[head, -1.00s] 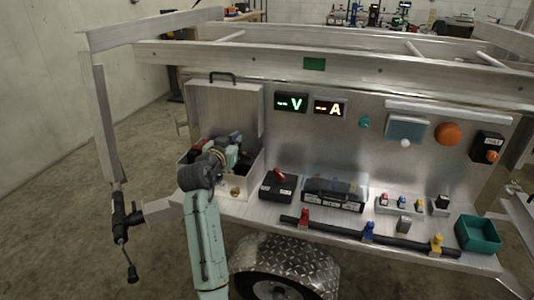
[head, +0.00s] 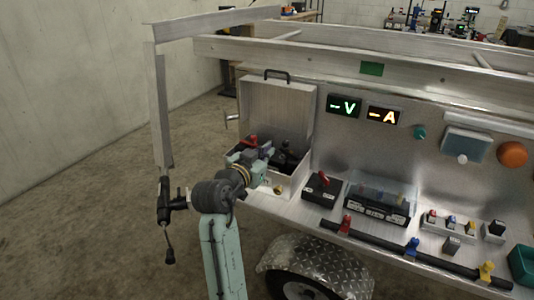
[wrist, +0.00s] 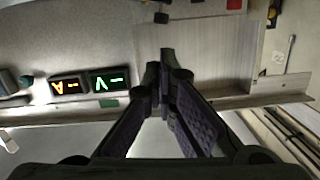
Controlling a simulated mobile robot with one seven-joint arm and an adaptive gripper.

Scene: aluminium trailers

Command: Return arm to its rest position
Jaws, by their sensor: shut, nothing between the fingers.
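My gripper shows in the wrist view (wrist: 165,60) with its dark fingers together and nothing between them. In the head view my pale green arm rises from the bottom, and its wrist end is at the open metal box (head: 278,112) on the trailer's left end. The dark fingers there (head: 286,157) are hard to tell from the dark contents of the box. The wrist view sees the place upside down, with the raised lid (wrist: 212,55) beyond the fingers.
A black-handled tool (head: 165,205) hangs at the frame's left corner near my arm. A black box (head: 322,188), a clear-covered case (head: 378,203) and a black bar (head: 385,245) with coloured clamps lie on the shelf right of the box. Open floor (head: 90,220) lies to the left.

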